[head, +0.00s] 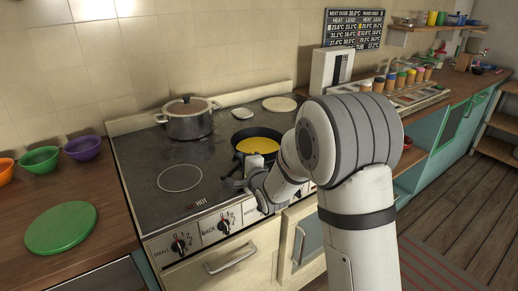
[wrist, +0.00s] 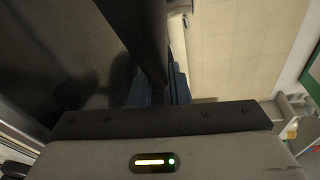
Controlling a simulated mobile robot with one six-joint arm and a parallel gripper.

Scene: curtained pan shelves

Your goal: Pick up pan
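The dark pan (head: 236,141), with yellow contents (head: 258,146), is at the right front of the black stove top (head: 150,165). My gripper (head: 240,178) is at the pan's near side, low over the stove's front edge; my arm hides part of this area. In the wrist view a dark bar, seemingly the pan's handle (wrist: 148,45), runs down between the blue finger pads of my gripper (wrist: 158,92). The pads sit close on both sides of it, and the gripper looks shut on it. The pan looks level; I cannot tell whether it touches the stove.
A lidded steel pot (head: 187,121) stands at the back of the stove. A green round board (head: 61,228) and several bowls (head: 39,159) are on the left counter. Spice jars (head: 390,82) stand on the right counter. The stove's left front is clear.

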